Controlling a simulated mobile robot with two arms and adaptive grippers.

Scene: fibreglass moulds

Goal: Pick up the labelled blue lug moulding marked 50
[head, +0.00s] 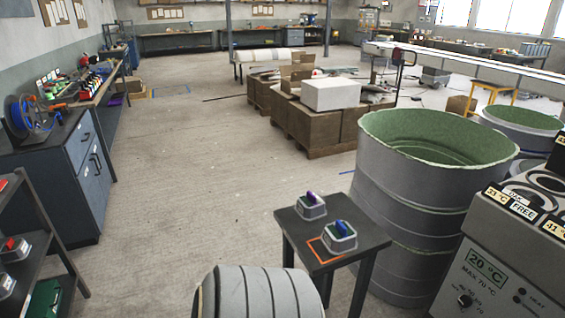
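A small dark side table (372,238) stands low in the middle, right of centre. On it a blue piece (342,228) sits in a grey holder (343,243) at the front. Behind it, to the left, a purple piece (310,197) sits in a similar grey holder (311,211). An orange outline (317,250) is marked on the table top around the front holder. The blue piece may be the lug moulding, but I cannot read a 50 on it. Neither of my grippers shows in the head view.
A grey machine (490,285) with temperature labels stands at the right. A large drum (400,190) with a green inside stands behind the table. A ribbed grey roll (260,295) is in front. Shelves and benches line the left. The floor left of centre is clear.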

